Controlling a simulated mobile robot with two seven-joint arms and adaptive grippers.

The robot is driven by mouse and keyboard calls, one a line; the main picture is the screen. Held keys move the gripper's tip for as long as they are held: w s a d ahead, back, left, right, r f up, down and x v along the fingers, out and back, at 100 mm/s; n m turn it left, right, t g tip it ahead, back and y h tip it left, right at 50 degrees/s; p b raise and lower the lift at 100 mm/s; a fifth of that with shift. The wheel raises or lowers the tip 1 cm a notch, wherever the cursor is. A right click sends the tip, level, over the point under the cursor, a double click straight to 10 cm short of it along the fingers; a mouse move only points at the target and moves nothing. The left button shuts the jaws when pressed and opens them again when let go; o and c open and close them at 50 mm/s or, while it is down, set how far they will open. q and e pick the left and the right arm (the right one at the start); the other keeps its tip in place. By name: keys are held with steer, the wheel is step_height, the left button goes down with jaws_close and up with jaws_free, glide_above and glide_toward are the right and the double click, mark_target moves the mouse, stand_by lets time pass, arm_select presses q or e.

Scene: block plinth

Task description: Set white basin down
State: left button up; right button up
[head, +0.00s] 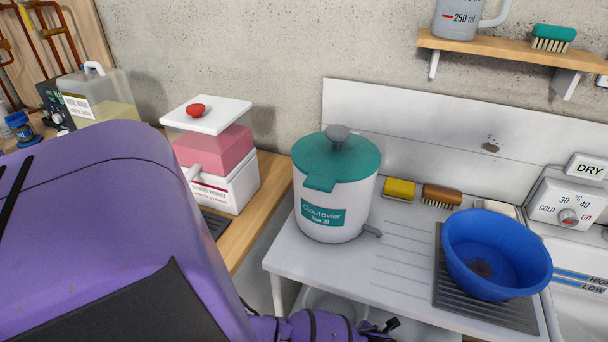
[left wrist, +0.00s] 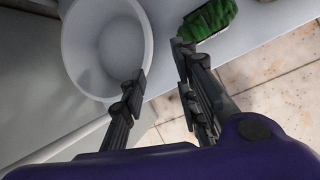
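The white basin (left wrist: 100,50) shows in the left wrist view, upright on a pale surface, its round mouth facing the camera. In the head view only part of a white rim (head: 328,300) shows below the counter's front edge, and the counter and my arm hide the rest. My left gripper (left wrist: 160,65) has its fingers spread. One finger overlaps the basin's near right side and the other is outside it to the right, with the rim between them. I cannot tell whether either finger touches it. My right gripper is in neither view.
A green brush (left wrist: 210,18) lies right of the basin, near the pale surface's edge above a tiled floor.

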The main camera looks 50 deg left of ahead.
arm_select(q)
steer(key=s+d+f+n+h, duration=0.1)
steer(key=s+d+n+h, duration=0.2)
steer(key=s+d+n, duration=0.35)
steer(key=s+d+n+h, duration=0.2)
steer(key=s+d+n, duration=0.2)
steer(key=s+n, duration=0.5)
steer(key=s+a+r+n+t, duration=0.2)
steer(key=s+a+r+n, duration=0.2)
steer(key=n, duration=0.5)
steer(key=s+a+r+n+t+y, duration=0.1)
steer(key=s+a+r+n+t, duration=0.1)
steer(key=s+r+n, duration=0.3)
steer(key=s+a+n, duration=0.1)
steer(key=n, duration=0.3)
steer(key=shift+s+a+r, duration=0.25)
steer(key=shift+s+a, duration=0.05)
steer(key=shift+a, duration=0.05)
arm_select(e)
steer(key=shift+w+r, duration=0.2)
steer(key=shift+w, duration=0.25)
